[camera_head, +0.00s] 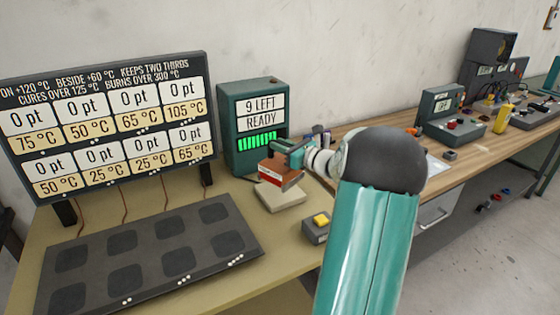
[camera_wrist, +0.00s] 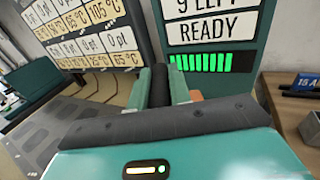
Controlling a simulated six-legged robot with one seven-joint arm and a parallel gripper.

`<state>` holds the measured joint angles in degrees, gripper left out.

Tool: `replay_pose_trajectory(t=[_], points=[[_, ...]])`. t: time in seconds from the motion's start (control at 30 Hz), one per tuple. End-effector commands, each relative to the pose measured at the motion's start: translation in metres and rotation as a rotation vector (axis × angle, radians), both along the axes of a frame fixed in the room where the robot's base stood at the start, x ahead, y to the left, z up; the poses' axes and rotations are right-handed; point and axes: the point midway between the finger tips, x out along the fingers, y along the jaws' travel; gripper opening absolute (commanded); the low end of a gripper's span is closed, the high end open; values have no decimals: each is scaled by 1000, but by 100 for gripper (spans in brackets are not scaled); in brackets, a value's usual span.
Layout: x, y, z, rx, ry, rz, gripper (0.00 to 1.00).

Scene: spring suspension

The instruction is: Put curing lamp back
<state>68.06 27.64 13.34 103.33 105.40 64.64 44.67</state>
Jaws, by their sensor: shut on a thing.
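The curing lamp (camera_head: 280,172) is a small orange-red body with a white label band. My gripper (camera_head: 285,148) is shut on it from above and behind. In the wrist view a dark upright handle (camera_wrist: 160,85) sits between my two teal fingers, and a bit of orange shows beside the right finger. The lamp is over a flat cream pad (camera_head: 283,200) in front of the green display box (camera_head: 255,125). I cannot tell whether lamp and pad touch. The box reads "9 LEFT" and "READY", with green bars lit.
A dark plate (camera_head: 150,255) with several square pads lies at front left. Behind it stands a board (camera_head: 110,125) of points and temperatures. A small box with a yellow button (camera_head: 318,226) is right of the cream pad. Instruments (camera_head: 455,115) stand on the wooden bench at right.

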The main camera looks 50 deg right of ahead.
Motion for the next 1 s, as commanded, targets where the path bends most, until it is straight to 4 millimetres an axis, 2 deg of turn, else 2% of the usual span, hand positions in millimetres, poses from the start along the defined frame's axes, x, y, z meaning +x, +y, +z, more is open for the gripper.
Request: replay_pose_trajectory(t=[0.1, 0.2, 0.43, 0.6, 1.0], points=[[14, -10, -20, 2, -3, 1, 0], [20, -16, -30, -1, -4, 0, 0], [29, -23, -44, -1, -3, -1, 0], [28, -23, -68, 0, -2, -1, 0], [28, -22, -75, -2, -3, -2, 0]])
